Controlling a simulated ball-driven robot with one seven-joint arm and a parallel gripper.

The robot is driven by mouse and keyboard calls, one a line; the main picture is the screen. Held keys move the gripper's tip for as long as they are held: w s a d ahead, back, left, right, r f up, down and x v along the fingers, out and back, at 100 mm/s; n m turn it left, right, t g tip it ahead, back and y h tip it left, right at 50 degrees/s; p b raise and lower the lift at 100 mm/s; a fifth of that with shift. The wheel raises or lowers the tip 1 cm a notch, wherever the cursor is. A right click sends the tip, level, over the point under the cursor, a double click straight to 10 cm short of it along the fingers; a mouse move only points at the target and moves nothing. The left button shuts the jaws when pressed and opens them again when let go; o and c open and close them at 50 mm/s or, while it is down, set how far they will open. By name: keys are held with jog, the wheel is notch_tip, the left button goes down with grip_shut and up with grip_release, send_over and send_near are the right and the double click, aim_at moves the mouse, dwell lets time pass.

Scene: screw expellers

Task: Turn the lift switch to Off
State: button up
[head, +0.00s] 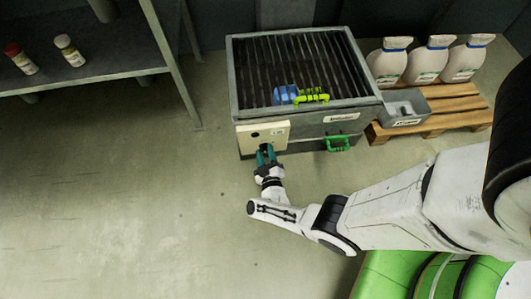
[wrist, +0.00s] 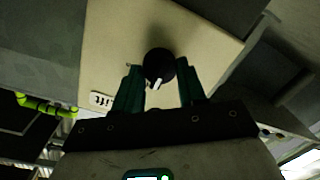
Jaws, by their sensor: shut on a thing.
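The lift switch is a round black knob (wrist: 158,64) with a white pointer mark. It sits on a cream panel (wrist: 195,30) on the front of the grey machine; the panel also shows in the head view (head: 250,138). In the wrist view the pointer aims down and slightly left. My gripper (wrist: 160,84) has its teal fingers on both sides of the knob and is shut on it. In the head view my gripper (head: 265,154) is at the panel's lower edge and mostly hides the knob. A small label plate (wrist: 102,100) is beside the knob; no Off mark is readable.
The grey machine (head: 365,98) has a barred top with a blue item (head: 285,95) and a yellow-green handle (head: 312,98). A green handle (head: 338,144) is on its front. A pallet (head: 440,118) with white jugs stands right. Floor at left is clear.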

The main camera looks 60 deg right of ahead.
jog(key=o, duration=1.1)
jog(key=shift+c, duration=0.2)
jog(key=p+v, duration=0.2)
jog(key=v, duration=0.8)
jog(key=shift+s+a+p, duration=0.3)
